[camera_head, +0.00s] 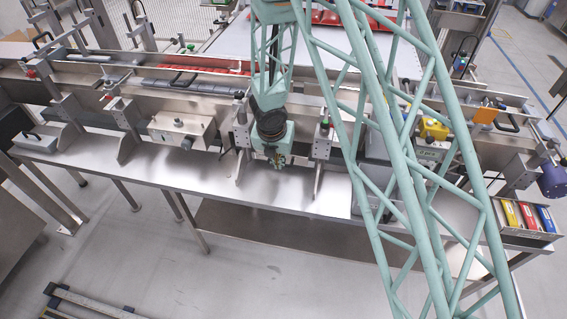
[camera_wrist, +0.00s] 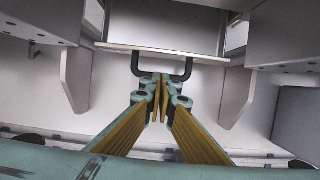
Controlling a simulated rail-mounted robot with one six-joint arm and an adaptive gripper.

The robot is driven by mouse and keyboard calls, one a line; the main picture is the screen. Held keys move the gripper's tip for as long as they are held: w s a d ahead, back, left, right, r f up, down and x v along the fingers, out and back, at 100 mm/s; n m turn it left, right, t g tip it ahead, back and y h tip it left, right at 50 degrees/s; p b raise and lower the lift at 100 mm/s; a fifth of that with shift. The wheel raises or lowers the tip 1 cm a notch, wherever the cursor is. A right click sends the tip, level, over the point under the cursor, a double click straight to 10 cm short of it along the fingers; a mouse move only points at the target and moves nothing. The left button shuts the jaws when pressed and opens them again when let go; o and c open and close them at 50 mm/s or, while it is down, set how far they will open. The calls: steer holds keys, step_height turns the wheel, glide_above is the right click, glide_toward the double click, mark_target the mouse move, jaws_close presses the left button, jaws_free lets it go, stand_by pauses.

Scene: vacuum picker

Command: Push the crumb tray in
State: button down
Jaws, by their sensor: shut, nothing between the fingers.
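In the wrist view, the crumb tray (camera_wrist: 160,25) is a pale grey shallow tray with a thin front lip. It stands between two grey brackets, and part of it runs out of the top of the picture. A dark U-shaped handle (camera_wrist: 187,69) sticks out from its front. My gripper (camera_wrist: 159,92) has its yellow-sided fingers shut and empty, right at the middle of the handle bar. I cannot tell whether they touch it.
In the head view, the steel table (camera_head: 200,183) has bare room in front of the machine. A grey box (camera_head: 183,130) stands left of my gripper, and a colored-bin rack (camera_head: 527,215) is far right.

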steer(key=shift+w+d+r+p, duration=0.1)
steer(key=shift+w+d+p, duration=0.05)
steer(key=shift+w+p, duration=0.8)
steer(key=shift+w+d+r+p, duration=0.1)
steer(key=shift+w+d+p, duration=0.05)
steer(key=shift+w+p, duration=0.75)
steer(key=shift+w+d+f+p, duration=0.1)
steer(key=shift+w+p, duration=0.5)
steer(key=shift+w, duration=0.15)
steer(key=shift+w+d+f+p, duration=0.1)
steer(key=shift+w+p, duration=0.45)
steer(key=shift+w, duration=0.2)
steer(key=shift+s+b, duration=0.35)
steer(key=shift+b, duration=0.1)
steer(key=shift+s+a+r+b, duration=0.15)
steer(key=shift+s+r+b, duration=0.05)
steer(key=shift+s+b, duration=0.6)
steer(key=shift+s+a+r+b, duration=0.15)
steer(key=shift+s+b, duration=0.55)
steer(key=shift+b, duration=0.1)
steer(key=p+v, duration=0.4)
steer(key=v, duration=0.6)
steer(key=shift+p, duration=0.35)
steer(key=shift+r, duration=0.15)
